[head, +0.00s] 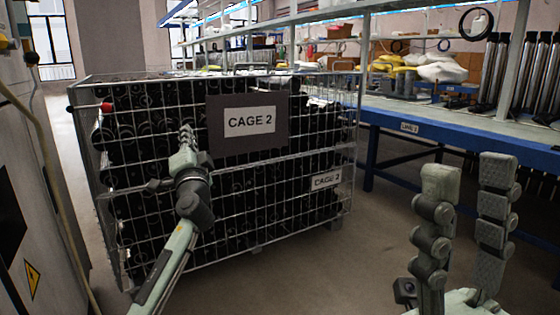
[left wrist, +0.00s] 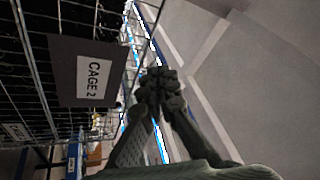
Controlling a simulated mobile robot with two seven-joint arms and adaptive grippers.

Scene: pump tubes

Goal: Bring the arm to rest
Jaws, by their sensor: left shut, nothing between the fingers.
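My left arm comes in from the lower left of the head view. Its gripper (head: 187,135) points up in front of the wire cage (head: 228,155), and whether it touches the mesh cannot be told. The left wrist view shows its fingers (left wrist: 158,82) together at the tips with nothing between them. My right gripper (head: 467,178) stands at the lower right of the head view, its two fingers upright, apart and empty. The cage is filled with black tubes and bears a dark sign (head: 248,122) reading CAGE 2, which also shows in the left wrist view (left wrist: 92,75).
A blue-edged workbench (head: 410,127) runs along the right, with yellow and white bags (head: 437,67) and upright dark tubes (head: 510,75) on it. A grey cabinet (head: 25,200) stands close on the left. Bare floor (head: 320,265) lies between cage and bench.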

